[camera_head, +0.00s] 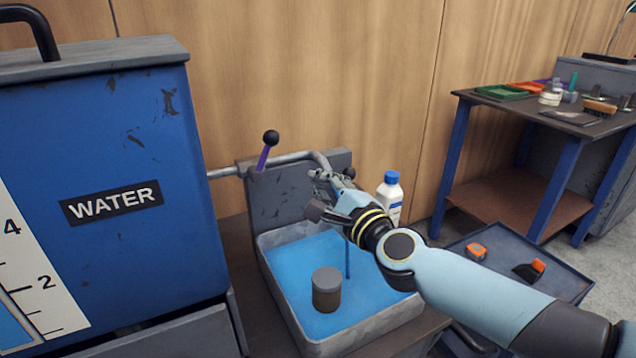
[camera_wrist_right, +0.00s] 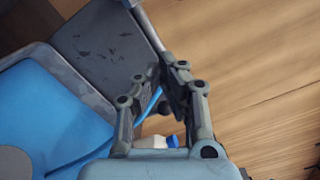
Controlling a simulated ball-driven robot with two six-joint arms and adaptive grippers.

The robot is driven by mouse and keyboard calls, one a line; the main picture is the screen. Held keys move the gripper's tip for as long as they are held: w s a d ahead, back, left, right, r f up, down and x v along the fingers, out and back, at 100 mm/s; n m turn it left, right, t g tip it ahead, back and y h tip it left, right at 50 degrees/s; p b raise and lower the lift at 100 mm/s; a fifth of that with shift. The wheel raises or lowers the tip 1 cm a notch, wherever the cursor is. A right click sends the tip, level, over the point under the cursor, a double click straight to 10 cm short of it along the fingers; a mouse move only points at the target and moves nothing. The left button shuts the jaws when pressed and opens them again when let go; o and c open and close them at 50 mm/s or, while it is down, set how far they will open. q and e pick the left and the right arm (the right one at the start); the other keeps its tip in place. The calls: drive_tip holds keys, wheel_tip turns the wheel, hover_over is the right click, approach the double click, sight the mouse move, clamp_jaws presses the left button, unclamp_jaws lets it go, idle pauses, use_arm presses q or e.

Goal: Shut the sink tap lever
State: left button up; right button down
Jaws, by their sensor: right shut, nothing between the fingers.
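The tap lever (camera_head: 265,155) is a purple stem with a black ball, standing up and leaning slightly right on the grey pipe (camera_head: 290,158) above the sink. A thin blue stream of water (camera_head: 347,258) falls into the sink (camera_head: 372,336); it also shows in the right wrist view (camera_wrist_right: 151,104). My right gripper (camera_head: 322,183) is shut and empty near the spout end of the pipe, to the right of the lever and apart from it. It hides part of the spout. In the right wrist view its fingers (camera_wrist_right: 170,75) are close together. My left gripper is not in view.
A blue WATER tank (camera_head: 150,255) stands left of the sink. A grey cylinder (camera_head: 327,290) stands in the blue water. A white bottle with a blue cap (camera_head: 390,190) is behind my right arm. A tray (camera_head: 505,240) and a tool table (camera_head: 560,120) are at right.

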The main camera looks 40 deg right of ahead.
drive_tip(key=w+a+r+p, duration=0.1)
drive_tip(key=w+a, duration=0.1)
drive_tip(key=w, duration=0.6)
drive_tip(key=shift+w+r, duration=0.2)
drive_tip(key=shift+r, duration=0.2)
drive_tip(key=n+p, duration=0.2)
drive_tip(key=a+r+n+p, duration=0.1)
drive_tip(key=n+p, duration=0.1)
drive_tip(key=a+r+n+p, duration=0.1)
drive_tip(key=p, duration=0.1)
drive_tip(key=shift+w+r+n, duration=0.15)
drive_tip(key=shift+w+n, duration=0.1)
drive_tip(key=shift+n, duration=0.15)
